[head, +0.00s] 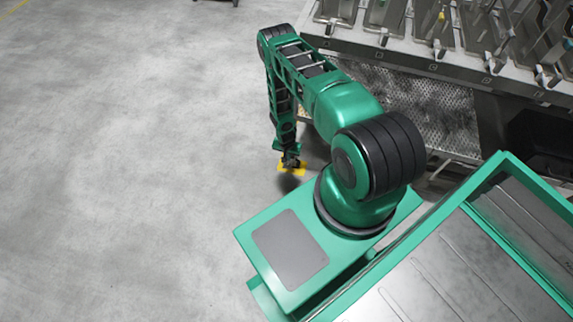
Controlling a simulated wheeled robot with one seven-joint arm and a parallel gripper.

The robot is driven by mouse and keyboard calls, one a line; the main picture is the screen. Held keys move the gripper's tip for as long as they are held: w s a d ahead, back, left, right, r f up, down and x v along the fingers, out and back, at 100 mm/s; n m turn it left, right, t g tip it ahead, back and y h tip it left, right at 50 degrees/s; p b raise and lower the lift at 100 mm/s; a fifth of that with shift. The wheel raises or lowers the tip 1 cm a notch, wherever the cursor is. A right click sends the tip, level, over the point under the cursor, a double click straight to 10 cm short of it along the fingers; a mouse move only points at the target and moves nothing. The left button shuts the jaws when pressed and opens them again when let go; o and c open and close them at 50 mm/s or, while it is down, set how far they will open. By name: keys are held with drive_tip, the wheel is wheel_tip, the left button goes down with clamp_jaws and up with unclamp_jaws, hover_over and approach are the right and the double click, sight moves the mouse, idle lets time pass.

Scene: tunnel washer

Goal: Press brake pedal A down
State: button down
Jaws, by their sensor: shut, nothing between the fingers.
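A yellow pedal (298,171) lies low near the floor, left of the machine's base; I take it for brake pedal A, but no label on it can be read. My gripper (290,162) points down at the pedal from my bent green arm. It is shut with nothing in it. Its tip overlaps the pedal in this view, and I cannot tell whether it touches. The gripper hides part of the pedal.
The machine (425,105) with a perforated front panel and a row of metal trays stands at the upper right. Open concrete floor (120,170) lies on the left. A dark object (217,2) shows at the top edge.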

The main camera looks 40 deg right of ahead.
sight(287, 167)
drive_tip(key=shift+s+a+f, duration=0.15)
drive_tip(key=shift+f, duration=1.15)
drive_tip(key=shift+s+a+f, duration=0.1)
drive_tip(key=shift+a+f, duration=0.05)
drive_tip(key=shift+f, duration=1.15)
drive_tip(key=shift+a, duration=0.25)
drive_tip(key=shift+d, duration=0.15)
drive_tip(key=shift+s+a+f, duration=0.2)
drive_tip(key=shift+s+f, duration=0.05)
drive_tip(key=shift+f, duration=0.1)
drive_tip(key=shift+s+a+f, duration=0.15)
drive_tip(key=shift+a+f, duration=0.05)
drive_tip(key=shift+f, duration=0.35)
drive_tip(key=shift+s+a+f, duration=0.15)
drive_tip(key=shift+a+f, duration=0.05)
drive_tip(key=shift+f, duration=0.3)
drive_tip(key=shift+s+a+f, duration=0.15)
drive_tip(key=shift+a+f, duration=0.05)
drive_tip(key=shift+f, duration=0.35)
